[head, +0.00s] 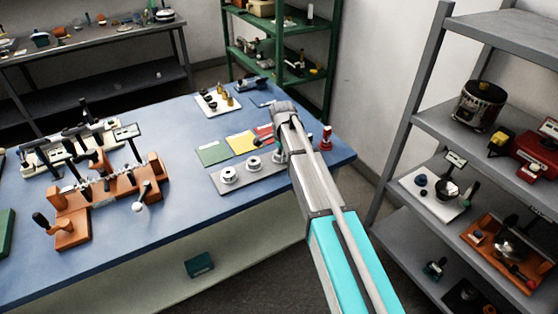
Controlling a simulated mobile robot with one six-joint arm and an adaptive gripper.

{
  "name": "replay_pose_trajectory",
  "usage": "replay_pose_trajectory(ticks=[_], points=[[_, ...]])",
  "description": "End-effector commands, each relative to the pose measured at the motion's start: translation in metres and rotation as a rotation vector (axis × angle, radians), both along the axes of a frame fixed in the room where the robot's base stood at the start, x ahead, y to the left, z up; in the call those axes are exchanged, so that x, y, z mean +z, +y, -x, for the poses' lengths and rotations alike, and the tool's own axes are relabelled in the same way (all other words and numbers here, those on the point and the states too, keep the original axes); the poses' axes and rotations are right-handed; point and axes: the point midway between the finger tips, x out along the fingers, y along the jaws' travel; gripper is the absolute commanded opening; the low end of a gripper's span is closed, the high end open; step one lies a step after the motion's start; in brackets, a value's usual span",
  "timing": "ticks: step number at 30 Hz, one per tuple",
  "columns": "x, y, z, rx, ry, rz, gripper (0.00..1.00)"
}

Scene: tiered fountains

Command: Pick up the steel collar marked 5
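A flat grey plate (232,187) lies near the front edge of the blue table. Two round, pale steel collars stand on it, one at the left (229,174) and one in the middle (254,163). No number can be read on either, so I cannot tell which is marked 5. My arm reaches in from the lower right, and my gripper (279,152) hangs over the right end of the plate. It hides that end, with a small pale part showing beside it. The fingertips are too small and covered to judge.
Green, yellow and red cards (241,144) lie behind the plate. A white tray (218,105) with small brass and dark parts is farther back. A red piece (326,138) stands right of my arm. An orange fixture (105,200) fills the table's left. Grey shelving (400,190) stands right.

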Motion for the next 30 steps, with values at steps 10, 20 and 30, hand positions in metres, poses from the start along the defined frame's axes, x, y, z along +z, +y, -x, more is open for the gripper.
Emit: replay_pose_trajectory(ticks=[10,20,30], points=[[-0.0049,0.0002,0.0001,0.0,0.0,0.0,0.28],[-0.0049,0.0001,0.0,0.0,0.0,0.0,0.28],[-0.0049,-0.0001,0.0,0.0,0.0,0.0,0.0]])
